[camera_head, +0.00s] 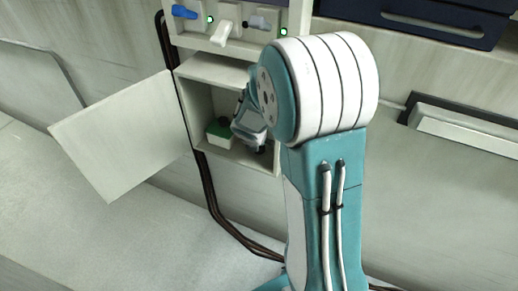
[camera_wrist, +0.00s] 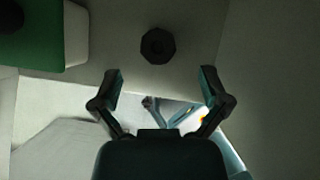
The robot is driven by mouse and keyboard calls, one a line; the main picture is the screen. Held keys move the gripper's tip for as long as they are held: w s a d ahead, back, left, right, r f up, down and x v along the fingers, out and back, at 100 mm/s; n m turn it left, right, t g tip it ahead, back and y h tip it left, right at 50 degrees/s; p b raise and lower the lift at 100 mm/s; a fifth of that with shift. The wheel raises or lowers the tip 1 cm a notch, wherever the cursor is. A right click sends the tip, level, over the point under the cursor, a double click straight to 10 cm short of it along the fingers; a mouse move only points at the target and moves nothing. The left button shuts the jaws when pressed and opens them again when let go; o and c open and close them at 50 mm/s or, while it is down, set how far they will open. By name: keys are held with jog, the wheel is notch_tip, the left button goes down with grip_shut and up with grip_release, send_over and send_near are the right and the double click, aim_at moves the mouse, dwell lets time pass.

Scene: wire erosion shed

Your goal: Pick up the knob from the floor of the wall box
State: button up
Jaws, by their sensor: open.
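The knob is a dark, many-sided piece (camera_wrist: 158,46) on the pale floor of the wall box (camera_wrist: 190,75). In the wrist view it lies ahead of my gripper (camera_wrist: 160,88), roughly centred between the fingertips and apart from them. My gripper is open and empty. In the head view my gripper (camera_head: 262,146) is inside the open wall box (camera_head: 197,105), mostly hidden by my arm. I cannot make out the knob clearly in the head view.
A green-and-white block with a dark knob on top (camera_head: 220,133) stands in the box to the left; its green top (camera_wrist: 40,35) shows in the wrist view. The box door (camera_head: 125,135) hangs open to the left. Switches (camera_head: 225,30) sit above the box, and black cables (camera_head: 212,200) run below.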

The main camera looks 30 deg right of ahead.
jog(key=shift+a+x, duration=0.1)
jog(key=shift+x, duration=1.25)
jog(key=shift+a+x, duration=0.15)
jog(key=shift+x, duration=1.15)
jog(key=shift+f, duration=0.1)
jog(key=c, duration=1.2)
